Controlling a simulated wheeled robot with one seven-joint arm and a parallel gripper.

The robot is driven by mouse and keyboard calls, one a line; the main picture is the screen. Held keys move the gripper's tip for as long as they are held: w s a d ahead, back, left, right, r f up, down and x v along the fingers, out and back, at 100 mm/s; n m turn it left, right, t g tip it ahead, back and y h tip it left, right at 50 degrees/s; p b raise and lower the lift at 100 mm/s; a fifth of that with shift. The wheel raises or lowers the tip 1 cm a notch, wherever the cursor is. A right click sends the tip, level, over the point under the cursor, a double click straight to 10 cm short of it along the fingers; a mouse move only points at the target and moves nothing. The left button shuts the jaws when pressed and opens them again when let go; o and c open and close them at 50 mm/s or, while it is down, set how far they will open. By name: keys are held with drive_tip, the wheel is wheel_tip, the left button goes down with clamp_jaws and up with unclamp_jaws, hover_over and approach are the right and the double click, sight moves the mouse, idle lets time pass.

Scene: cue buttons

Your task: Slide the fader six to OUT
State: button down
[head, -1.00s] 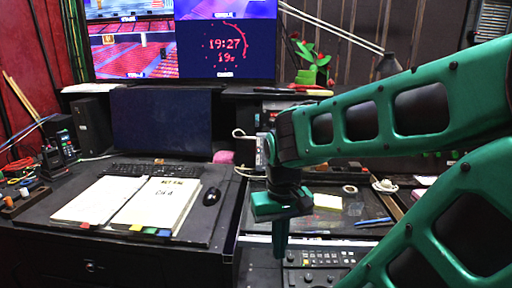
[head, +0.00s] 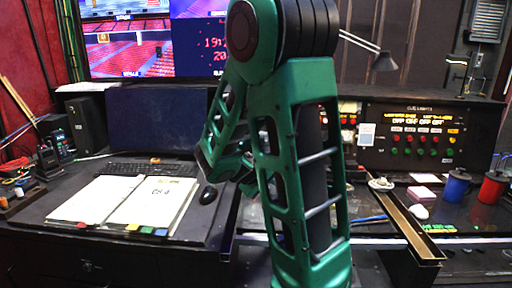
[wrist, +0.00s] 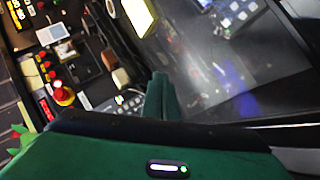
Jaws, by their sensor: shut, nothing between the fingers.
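I cannot pick out fader six or an OUT mark in either view. In the head view my green arm stands across the middle and covers the place where a small control panel showed before. In the wrist view my gripper (wrist: 160,82) points up the picture, with its two green fingers shut together and empty. Just left of the fingertips is a dark strip with small pale controls (wrist: 124,99), too small and blurred to read. The fingers look close to it, but I cannot tell whether they touch anything.
The cue lights panel (head: 412,136) with red and green buttons stands at the back right. An open binder (head: 130,203) and a mouse (head: 208,195) lie on the left desk. Blue (head: 456,186) and red (head: 492,188) spools stand at the right. A red mushroom button (wrist: 64,95) shows in the wrist view.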

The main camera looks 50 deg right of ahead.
drive_tip(key=w+a+r+n+t+h, duration=0.1)
drive_tip(key=w+r+n+t+h, duration=0.25)
drive_tip(key=w, duration=0.45)
drive_tip(key=w+a+r+n+t+h, duration=0.1)
drive_tip(key=w+r+n+t+h, duration=0.15)
drive_tip(key=w+r+n, duration=0.4)
drive_tip(key=w+d+f, duration=0.1)
drive_tip(key=d, duration=0.4)
drive_tip(key=w+d+f+m, duration=0.1)
drive_tip(key=w+d, duration=0.1)
drive_tip(key=d, duration=0.4)
drive_tip(key=shift+d+f+t, duration=0.15)
drive_tip(key=shift+f+t, duration=0.1)
drive_tip(key=shift+t, duration=0.05)
drive_tip(key=shift+s+d, duration=0.85)
drive_tip(key=shift+s, duration=0.1)
